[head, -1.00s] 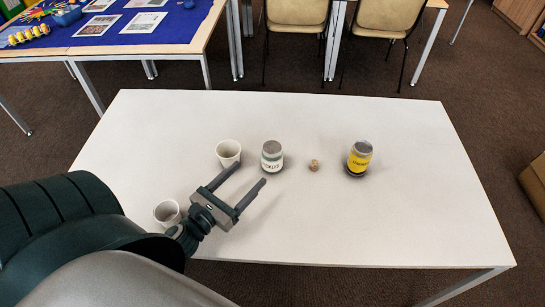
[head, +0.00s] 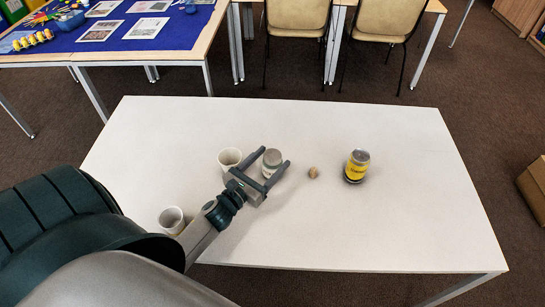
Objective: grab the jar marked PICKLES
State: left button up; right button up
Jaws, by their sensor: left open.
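The jar with a pale green and white label (head: 271,160) stands upright on the white table; its lettering, partly hidden now, showed the end of a word like PICKLES a second ago. My left gripper (head: 264,157) is open, with one finger on each side of this jar in the head view. I cannot tell whether a finger touches it. A jar with a yellow label (head: 357,166) stands upright farther right. My right gripper is not in view.
Another white cup (head: 172,219) stands beside my left forearm. A small cork-like piece (head: 313,172) lies between the jars. The white table (head: 400,225) is clear at the right and front.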

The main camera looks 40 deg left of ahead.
aim_at(277, 152)
pick_arm(q)
jog(key=shift+w, duration=0.35)
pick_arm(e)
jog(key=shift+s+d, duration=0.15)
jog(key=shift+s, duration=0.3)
pick_arm(q)
jog(key=shift+w+p, duration=0.4)
jog(key=shift+w, duration=0.2)
jog(key=w+p, duration=0.1)
jog(key=w, duration=0.2)
jog(key=shift+a+f, duration=0.1)
jog(key=shift+w+f, duration=0.15)
jog(key=shift+w, duration=0.35)
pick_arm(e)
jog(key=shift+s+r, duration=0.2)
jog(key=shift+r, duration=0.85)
pick_arm(q)
jog(key=shift+c, duration=0.2)
jog(key=c, duration=1.2)
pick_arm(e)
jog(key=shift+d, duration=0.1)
